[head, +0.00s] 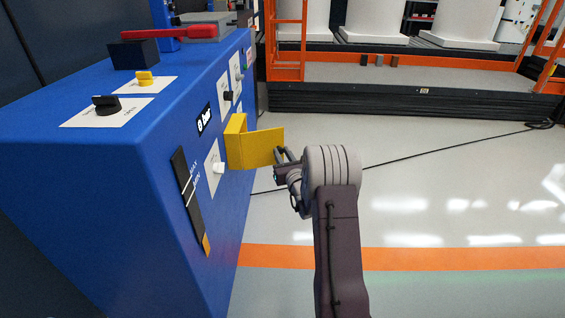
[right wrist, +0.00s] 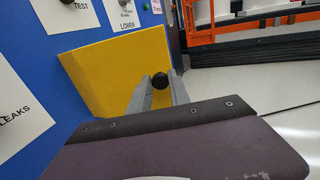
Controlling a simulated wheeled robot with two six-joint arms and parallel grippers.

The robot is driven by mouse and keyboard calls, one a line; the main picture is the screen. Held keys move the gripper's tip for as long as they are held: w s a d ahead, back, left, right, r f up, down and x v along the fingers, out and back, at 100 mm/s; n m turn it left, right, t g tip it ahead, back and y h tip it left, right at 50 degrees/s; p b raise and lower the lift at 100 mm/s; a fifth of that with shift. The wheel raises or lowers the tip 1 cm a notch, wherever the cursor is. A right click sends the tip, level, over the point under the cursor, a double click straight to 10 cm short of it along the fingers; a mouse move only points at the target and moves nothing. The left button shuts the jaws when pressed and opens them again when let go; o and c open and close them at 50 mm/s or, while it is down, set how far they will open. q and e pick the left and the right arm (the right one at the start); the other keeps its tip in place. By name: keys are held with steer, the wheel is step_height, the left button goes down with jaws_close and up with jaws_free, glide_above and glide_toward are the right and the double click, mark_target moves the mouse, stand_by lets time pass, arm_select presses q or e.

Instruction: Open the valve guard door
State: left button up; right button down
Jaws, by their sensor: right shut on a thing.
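The yellow valve guard door (head: 264,148) stands out from the side face of the blue cabinet in the head view, at an angle to that face. It fills much of the upper left of the right wrist view (right wrist: 108,68). A round black knob (right wrist: 160,81) sits in front of the door between my right gripper's grey fingers. My right gripper (head: 281,157) is shut on this knob at the door's outer end; its fingers also show in the right wrist view (right wrist: 160,88). The valve behind the door cannot be made out. My left gripper is out of view.
The blue cabinet (head: 90,190) carries a yellow knob (head: 145,77), a black knob (head: 105,103), a red lever (head: 170,36) and a black gauge strip (head: 188,200). A dark cable (head: 440,149) crosses the floor. Open floor (head: 460,205) lies to the right.

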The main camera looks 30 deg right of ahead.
stand_by(0.3)
steer(key=c, duration=1.2)
jaws_free()
steer(key=shift+c, duration=0.2)
steer(key=shift+s+a, duration=0.1)
steer(key=shift+s, duration=0.2)
steer(key=p+v, duration=0.4)
steer(key=v, duration=0.4)
steer(key=shift+s, duration=0.2)
steer(key=shift+a, duration=0.1)
